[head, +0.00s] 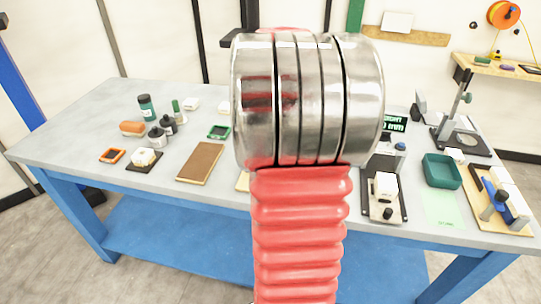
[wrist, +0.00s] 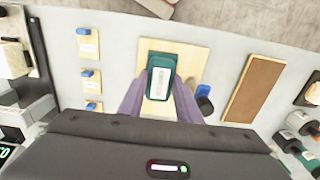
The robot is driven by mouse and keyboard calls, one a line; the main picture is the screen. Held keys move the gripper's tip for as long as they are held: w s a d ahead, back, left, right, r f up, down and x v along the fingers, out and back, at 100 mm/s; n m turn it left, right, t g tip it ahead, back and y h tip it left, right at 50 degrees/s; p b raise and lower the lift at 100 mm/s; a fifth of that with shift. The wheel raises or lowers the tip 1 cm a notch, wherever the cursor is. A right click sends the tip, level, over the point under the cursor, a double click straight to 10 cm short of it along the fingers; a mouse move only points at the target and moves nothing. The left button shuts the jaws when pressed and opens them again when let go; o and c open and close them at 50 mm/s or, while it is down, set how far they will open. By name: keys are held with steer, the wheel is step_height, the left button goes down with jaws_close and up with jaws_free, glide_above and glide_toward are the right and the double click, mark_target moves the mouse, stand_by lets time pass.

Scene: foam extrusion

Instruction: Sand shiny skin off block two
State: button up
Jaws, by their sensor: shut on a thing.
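My gripper (wrist: 160,98) is in the wrist view, its two grey-purple fingers shut on a green block (wrist: 160,72) with a pale label on its face. The green block is over a light wooden board (wrist: 196,58); I cannot tell whether it touches anything beneath. No foam block shows clearly under it, and I cannot tell which block is block two. In the head view my arm hides the gripper and the middle of the table.
A brown board (head: 201,162) lies left on the grey table (head: 75,135). A green tray (head: 441,170) is right. Small tan cards with blue pieces (wrist: 87,42) line the wrist view's left.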

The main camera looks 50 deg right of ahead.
steer(key=shift+f, duration=0.5)
stand_by(0.7)
steer(key=shift+d, duration=0.1)
steer(key=shift+w+d, duration=0.25)
steer(key=shift+d, duration=0.25)
steer(key=shift+w+d, duration=0.2)
steer(key=shift+d, duration=0.25)
steer(key=shift+w+d+f, duration=0.1)
steer(key=shift+w+d, duration=0.1)
steer(key=shift+d, duration=0.3)
steer(key=shift+w+d+f, duration=0.1)
steer(key=shift+w+d, duration=0.1)
steer(key=shift+d, duration=0.3)
steer(key=shift+w+d+r, duration=0.1)
steer(key=shift+w+d, duration=0.15)
steer(key=shift+d, duration=0.25)
steer(key=shift+w+d, duration=0.2)
steer(key=shift+d, duration=0.3)
steer(key=shift+c, duration=0.5)
steer(key=shift+a+r, duration=0.1)
steer(key=shift+r, duration=0.05)
